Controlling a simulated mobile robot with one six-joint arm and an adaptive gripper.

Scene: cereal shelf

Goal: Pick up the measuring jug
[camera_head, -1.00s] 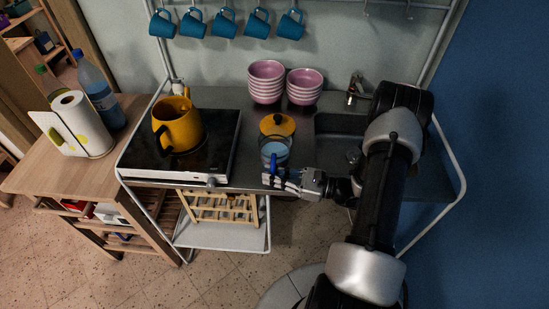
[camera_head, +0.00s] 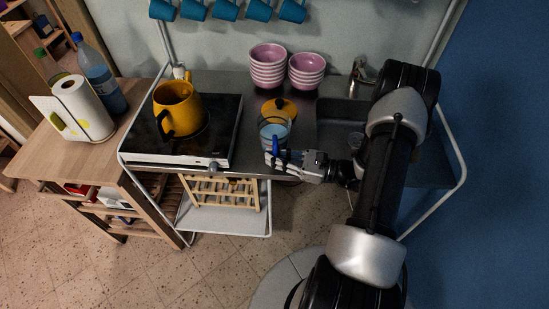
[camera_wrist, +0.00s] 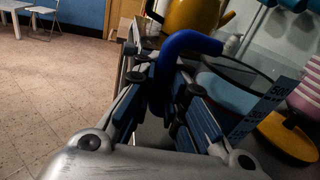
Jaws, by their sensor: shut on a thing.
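The measuring jug (camera_head: 273,131) is clear with a blue handle. It is upright at the front of the metal counter, just right of the hob. In the wrist view the jug (camera_wrist: 232,92) shows its rim, blue markings and curved blue handle (camera_wrist: 187,42). My gripper (camera_head: 279,158) reaches in from the right and is shut on the jug's handle. In the wrist view my gripper's fingers (camera_wrist: 157,100) lie on both sides of the handle. I cannot tell whether the jug's base touches the counter.
A yellow lid-like item (camera_head: 279,107) with a dark knob is behind the jug. Pink bowls (camera_head: 268,66) stand in stacks at the back. A yellow pot (camera_head: 177,108) stands on the black hob (camera_head: 214,146) at left. The sink (camera_head: 341,111) is at right. Blue mugs (camera_head: 226,9) hang above.

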